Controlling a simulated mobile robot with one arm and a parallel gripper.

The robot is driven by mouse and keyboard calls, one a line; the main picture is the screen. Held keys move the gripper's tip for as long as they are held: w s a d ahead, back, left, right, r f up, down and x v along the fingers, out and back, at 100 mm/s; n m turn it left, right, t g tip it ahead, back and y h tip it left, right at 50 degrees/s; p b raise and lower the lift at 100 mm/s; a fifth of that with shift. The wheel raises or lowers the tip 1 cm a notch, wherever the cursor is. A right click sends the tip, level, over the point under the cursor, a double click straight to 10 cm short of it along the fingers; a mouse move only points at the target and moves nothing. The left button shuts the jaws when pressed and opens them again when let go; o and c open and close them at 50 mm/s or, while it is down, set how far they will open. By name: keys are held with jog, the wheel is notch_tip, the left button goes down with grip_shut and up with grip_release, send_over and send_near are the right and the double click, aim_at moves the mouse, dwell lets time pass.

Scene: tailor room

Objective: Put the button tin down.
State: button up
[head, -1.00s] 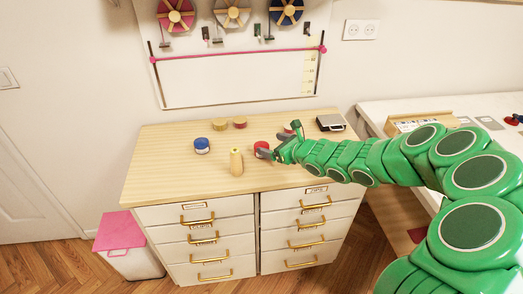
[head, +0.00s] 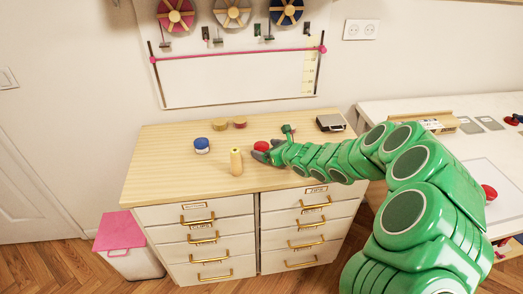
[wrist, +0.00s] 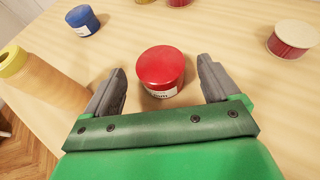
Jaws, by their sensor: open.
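A round red tin (wrist: 160,68) with a red lid and a white label stands upright on the wooden top. Its label is too small to read surely, so I cannot tell whether it is the button tin. My gripper (wrist: 162,80) is open, one grey finger on each side of this tin, with a visible gap at both sides. In the head view the red tin (head: 261,146) shows just beyond my gripper (head: 268,153), near the middle of the top, partly covered by the fingers.
Two low tins (head: 220,124) are behind. A dark case (head: 330,123) lies back right. The left front is clear.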

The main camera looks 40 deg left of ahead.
aim_at(266, 149)
jog(key=shift+x, duration=0.85)
jog(key=shift+w+a+f, duration=0.2)
jog(key=shift+a+f, duration=0.15)
jog(key=shift+a, duration=0.25)
